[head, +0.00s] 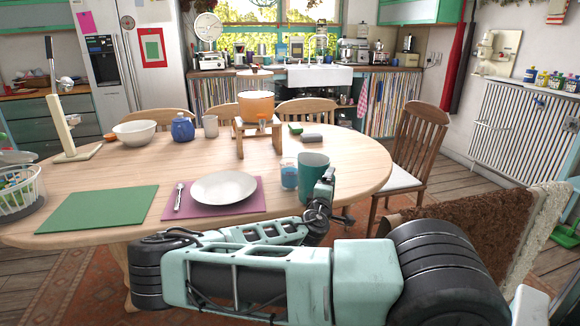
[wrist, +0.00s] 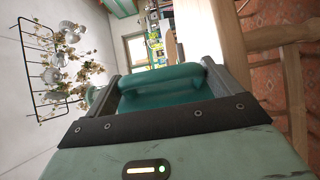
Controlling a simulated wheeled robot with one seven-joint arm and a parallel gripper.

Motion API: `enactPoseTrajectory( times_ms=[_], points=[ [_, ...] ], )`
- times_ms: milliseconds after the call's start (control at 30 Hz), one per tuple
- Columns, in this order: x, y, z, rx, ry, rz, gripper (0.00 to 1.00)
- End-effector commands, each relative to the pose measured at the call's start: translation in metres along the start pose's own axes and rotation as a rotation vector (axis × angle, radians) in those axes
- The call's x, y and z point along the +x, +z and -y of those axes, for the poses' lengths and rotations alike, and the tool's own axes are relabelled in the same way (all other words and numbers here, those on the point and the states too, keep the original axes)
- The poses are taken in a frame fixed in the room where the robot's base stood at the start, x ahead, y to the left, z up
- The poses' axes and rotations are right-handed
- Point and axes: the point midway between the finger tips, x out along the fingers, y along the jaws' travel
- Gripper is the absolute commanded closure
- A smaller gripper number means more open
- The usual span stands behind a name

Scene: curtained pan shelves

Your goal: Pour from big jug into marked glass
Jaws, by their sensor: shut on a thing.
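The big jug is a teal vessel (head: 313,168) at the table's front right edge in the head view, roughly upright. My gripper (head: 325,190) is at its right side. In the wrist view my gripper (wrist: 168,88) is shut on the jug's teal handle (wrist: 160,77), which lies between the two dark fingers. Whether the jug's base touches the table is unclear. A small blue-tinted glass (head: 289,174) stands on the table just left of the jug, very close to it. No mark on the glass can be made out. The jug's contents are hidden.
A white plate (head: 224,187) on a purple mat (head: 180,212) lies left of the glass. An orange pot (head: 256,104) on a wooden stand, a white mug (head: 210,126) and a blue jar (head: 182,128) stand farther back. A chair (head: 416,150) is at the right.

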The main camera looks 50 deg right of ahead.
Motion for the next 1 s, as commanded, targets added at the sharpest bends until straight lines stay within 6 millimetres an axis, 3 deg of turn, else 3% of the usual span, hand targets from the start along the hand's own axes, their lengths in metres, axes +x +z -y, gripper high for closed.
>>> enactPoseTrajectory(
  times_ms=[267, 600, 1000],
  points=[
    [0.0, 0.0, -0.005, 0.003, 0.004, 0.0, 0.76],
    [0.0, 0.0, -0.031, 0.002, 0.004, 0.001, 0.76],
    [0.0, 0.0, -0.032, 0.001, 0.003, 0.0, 0.76]
  ],
)
